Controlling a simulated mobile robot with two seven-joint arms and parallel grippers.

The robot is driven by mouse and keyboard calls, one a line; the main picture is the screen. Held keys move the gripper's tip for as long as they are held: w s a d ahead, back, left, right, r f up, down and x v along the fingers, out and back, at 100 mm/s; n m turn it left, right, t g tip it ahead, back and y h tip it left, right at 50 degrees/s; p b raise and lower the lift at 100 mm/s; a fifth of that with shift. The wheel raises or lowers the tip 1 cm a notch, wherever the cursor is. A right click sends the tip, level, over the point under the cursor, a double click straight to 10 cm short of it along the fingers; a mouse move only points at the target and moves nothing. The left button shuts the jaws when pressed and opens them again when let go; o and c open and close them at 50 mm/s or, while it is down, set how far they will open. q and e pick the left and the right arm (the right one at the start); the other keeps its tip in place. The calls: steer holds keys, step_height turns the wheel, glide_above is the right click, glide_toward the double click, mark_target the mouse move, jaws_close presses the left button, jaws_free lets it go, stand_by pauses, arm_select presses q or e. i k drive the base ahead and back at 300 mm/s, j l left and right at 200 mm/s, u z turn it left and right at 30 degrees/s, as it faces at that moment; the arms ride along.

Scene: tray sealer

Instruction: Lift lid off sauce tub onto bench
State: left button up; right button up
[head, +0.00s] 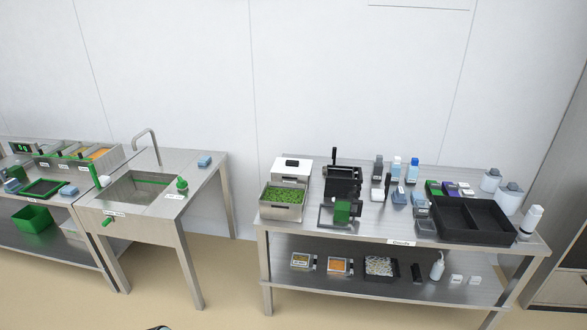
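No tub in the head view can be named as the sauce tub for sure. A steel container (290,172) with a closed top and a dark knob stands at the back left of the right bench (312,234). An open steel container (283,211) full of green pieces stands in front of it. Two white tubs with grey tops, one behind (490,183) and one in front (508,203), stand at the bench's right end.
A black two-part tray (437,231), bottles (396,166), a black box (342,181) and a green-and-black device (342,211) crowd the right bench. Its front left strip is bare. A sink table (196,170) stands to the left, with a floor gap between.

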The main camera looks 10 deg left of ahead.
mark_target(291, 166)
steer(key=i+j+z, duration=0.1)
steer(key=z, duration=0.25)
steer(key=i+j+z, duration=0.1)
steer(key=j+z, duration=0.6)
steer(key=i+j+z, duration=0.1)
steer(key=j, duration=0.35)
steer(key=i+j+z, duration=0.15)
steer(key=j, duration=0.35)
steer(key=k, duration=0.05)
